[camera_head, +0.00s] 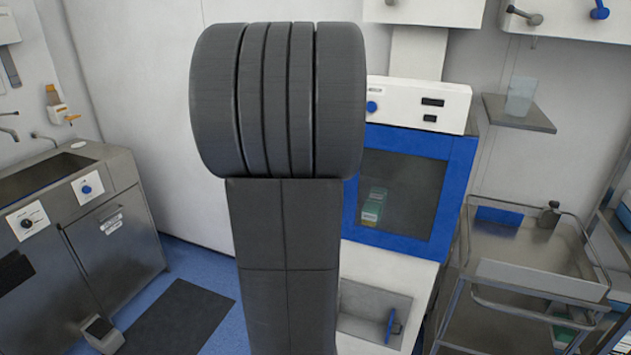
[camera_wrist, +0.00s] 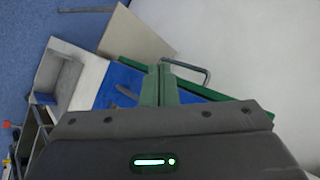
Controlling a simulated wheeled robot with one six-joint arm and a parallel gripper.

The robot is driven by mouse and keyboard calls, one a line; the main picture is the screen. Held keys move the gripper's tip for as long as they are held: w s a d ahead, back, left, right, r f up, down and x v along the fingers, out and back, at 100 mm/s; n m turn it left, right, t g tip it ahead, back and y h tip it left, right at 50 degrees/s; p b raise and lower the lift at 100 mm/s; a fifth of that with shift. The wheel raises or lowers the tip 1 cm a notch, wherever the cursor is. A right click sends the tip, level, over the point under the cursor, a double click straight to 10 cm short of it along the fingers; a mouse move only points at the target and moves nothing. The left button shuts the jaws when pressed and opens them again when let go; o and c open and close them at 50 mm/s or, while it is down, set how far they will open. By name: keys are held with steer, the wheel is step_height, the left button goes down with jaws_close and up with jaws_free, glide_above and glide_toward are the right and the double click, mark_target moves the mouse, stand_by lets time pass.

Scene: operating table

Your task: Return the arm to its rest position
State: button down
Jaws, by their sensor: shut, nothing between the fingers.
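My gripper (camera_wrist: 160,72) shows in the wrist view with its two grey-green fingers together and nothing between them. Its dark housing, with a lit green indicator, fills the bottom of that view. In the head view my dark grey arm rises through the middle as a thick upright link with a wide ribbed cylinder on top. The gripper itself cannot be made out in the head view. Beyond the fingers, the wrist view shows a tilted blue panel (camera_wrist: 119,86) and a curved metal handle (camera_wrist: 190,68). I cannot tell how far they are from the fingertips.
A white cabinet with a blue-framed window (camera_head: 405,190) stands behind my arm. A steel trolley (camera_head: 530,262) is at right, below a wall shelf (camera_head: 518,112). A steel sink unit (camera_head: 75,225) is at left. Blue floor with a dark mat (camera_head: 180,318) lies between.

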steer(key=shift+s+a+r, duration=0.25)
steer(key=shift+s+r, duration=0.3)
